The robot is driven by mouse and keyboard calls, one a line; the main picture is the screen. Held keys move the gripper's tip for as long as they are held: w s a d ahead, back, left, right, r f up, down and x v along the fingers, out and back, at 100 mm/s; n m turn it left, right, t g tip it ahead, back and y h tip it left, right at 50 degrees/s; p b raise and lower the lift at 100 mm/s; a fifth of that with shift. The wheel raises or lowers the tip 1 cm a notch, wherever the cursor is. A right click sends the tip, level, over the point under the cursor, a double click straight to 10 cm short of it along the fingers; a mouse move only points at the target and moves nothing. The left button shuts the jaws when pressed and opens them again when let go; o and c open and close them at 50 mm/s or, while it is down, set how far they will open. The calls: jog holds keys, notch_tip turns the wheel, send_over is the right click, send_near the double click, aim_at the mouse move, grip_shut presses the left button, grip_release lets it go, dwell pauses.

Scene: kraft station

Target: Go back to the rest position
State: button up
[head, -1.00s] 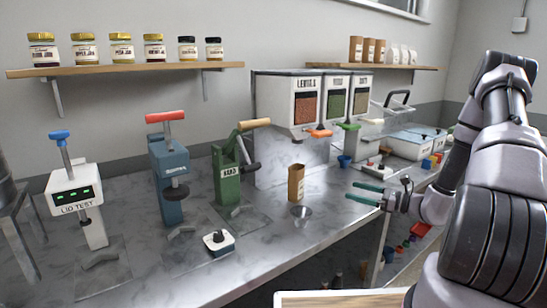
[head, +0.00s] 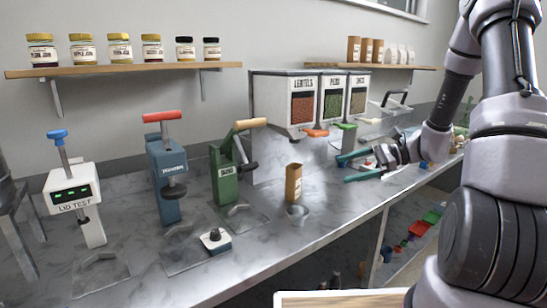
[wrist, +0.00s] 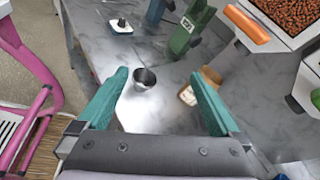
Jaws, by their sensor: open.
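My gripper (head: 343,169) has teal fingers spread apart with nothing between them. In the head view it is above the marble counter (head: 330,205), to the right of the brown kraft bag (head: 293,183) and the small metal cup (head: 297,212). In the wrist view the fingers (wrist: 160,88) point towards the counter. The metal cup (wrist: 145,78) shows between the fingertips, farther off, and the kraft bag (wrist: 190,95) is partly behind the right finger.
A lid tester (head: 75,195), a blue press (head: 168,185) and a green press (head: 226,180) stand along the counter. Dispensers (head: 303,103) of lentils and other goods stand behind my gripper. A small white device (head: 214,241) lies near the front edge. Jars line the left shelf (head: 120,68).

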jog(key=s+d+r+n+t+h, duration=0.1)
jog(key=s+r+n+t+h, duration=0.1)
jog(key=s+r+n+h, duration=0.3)
jog(key=s+d+r+n+t+h, duration=0.1)
jog(key=s+r+n+t+h, duration=0.2)
jog(key=s+r, duration=1)
notch_tip(320, 180, up, 4)
jog(key=n+h, duration=0.3)
jog(key=shift+s+d+h, duration=0.25)
jog(key=shift+s+h, duration=0.15)
